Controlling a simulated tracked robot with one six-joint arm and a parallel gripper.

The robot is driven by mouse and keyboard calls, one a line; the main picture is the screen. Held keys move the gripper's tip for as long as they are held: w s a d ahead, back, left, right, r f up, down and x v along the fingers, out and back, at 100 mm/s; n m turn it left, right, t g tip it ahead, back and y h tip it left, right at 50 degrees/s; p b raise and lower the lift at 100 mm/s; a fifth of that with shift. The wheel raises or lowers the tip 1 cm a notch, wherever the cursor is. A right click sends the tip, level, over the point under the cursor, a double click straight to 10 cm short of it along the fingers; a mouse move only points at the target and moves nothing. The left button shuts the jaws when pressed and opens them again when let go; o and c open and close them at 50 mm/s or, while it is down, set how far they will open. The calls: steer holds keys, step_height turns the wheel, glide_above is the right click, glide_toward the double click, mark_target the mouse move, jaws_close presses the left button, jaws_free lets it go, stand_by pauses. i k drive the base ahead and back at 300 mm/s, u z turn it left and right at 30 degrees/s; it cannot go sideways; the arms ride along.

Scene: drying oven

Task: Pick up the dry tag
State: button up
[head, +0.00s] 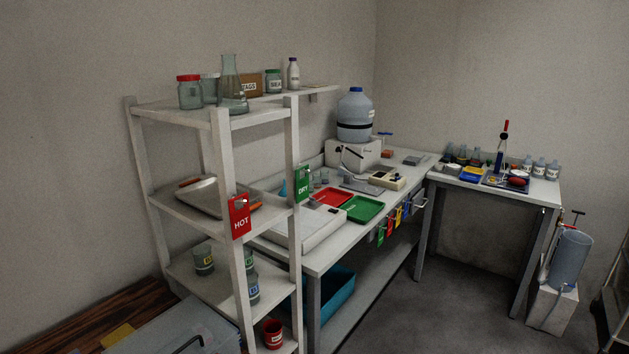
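The dry tag (303,184) is green with the white word DRY. It hangs upright at the right front post of the white shelf rack, at about middle-shelf height. A red tag marked HOT (240,218) hangs on the nearer post, to its left and lower. My gripper is not visible in the head view, so I cannot see whether it holds anything.
The white shelf rack (217,125) holds glass jars and a flask on top. Behind it, a bench (310,258) carries a red tray (331,197) and a green tray (364,209). Coloured tags hang from the bench's front edge. Grey floor (462,300) is open at the right.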

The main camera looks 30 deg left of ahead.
mark_target(301, 185)
steer(key=i, duration=2.75)
steer(key=u, duration=2.35)
